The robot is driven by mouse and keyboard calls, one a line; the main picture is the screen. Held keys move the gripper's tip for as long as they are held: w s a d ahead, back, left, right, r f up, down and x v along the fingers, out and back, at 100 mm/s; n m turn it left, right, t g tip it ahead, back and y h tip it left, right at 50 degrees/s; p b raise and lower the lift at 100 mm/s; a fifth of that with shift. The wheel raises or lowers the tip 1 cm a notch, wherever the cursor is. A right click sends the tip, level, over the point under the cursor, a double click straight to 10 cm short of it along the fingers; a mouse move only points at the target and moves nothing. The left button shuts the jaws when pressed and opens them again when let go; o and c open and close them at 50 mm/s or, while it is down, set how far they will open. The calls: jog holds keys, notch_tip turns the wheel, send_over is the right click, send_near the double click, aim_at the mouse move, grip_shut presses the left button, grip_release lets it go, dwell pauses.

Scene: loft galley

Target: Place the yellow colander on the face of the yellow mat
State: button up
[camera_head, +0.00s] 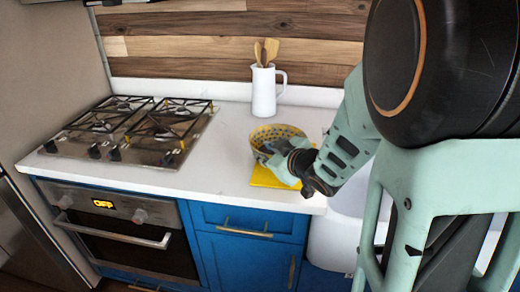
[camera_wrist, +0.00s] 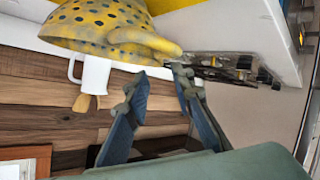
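The yellow colander (camera_head: 262,134), a bowl with dark holes, sits upright at the back part of the yellow mat (camera_head: 268,180). In the wrist view, which is turned upside down, the colander (camera_wrist: 95,22) fills the upper left, and a strip of the yellow mat (camera_wrist: 168,5) shows beside its base. My gripper (camera_head: 272,152) is at the colander's front right side. In the wrist view its two fingers (camera_wrist: 157,80) stand apart with a gap between them, close to the colander's rim. The base contact is partly hidden by my gripper.
A gas hob (camera_head: 135,128) lies to the left on the white counter (camera_head: 215,165). A white jug (camera_head: 264,92) with wooden utensils stands behind the colander near the plank wall. The counter is clear between hob and mat. Its front edge is close to the mat.

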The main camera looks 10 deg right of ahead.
jog(key=v, duration=0.6)
jog(key=shift+p, duration=0.4)
